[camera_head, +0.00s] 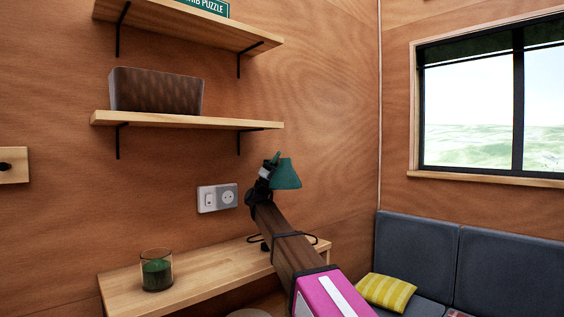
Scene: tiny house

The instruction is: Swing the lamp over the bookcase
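The lamp's green shade (286,174) shows in the head view, right of the wall socket and above the right end of a wooden top. My arm reaches up from the bottom edge, and my dark gripper (265,178) is at the shade's left side. The gripper overlaps the lamp in the picture; I cannot tell whether it touches or grips it. Its fingers are too small and dark to read. The lamp's stem and base are mostly hidden behind my arm. The wooden top (195,287) may belong to the bookcase; its lower part is out of view.
A green candle in a glass (157,271) stands on the wooden top's left part. Two wall shelves hang above; the lower shelf (180,120) holds a brown basket (155,91). A grey sofa (420,252) with a yellow striped cushion (386,291) is at right, under a window (490,100).

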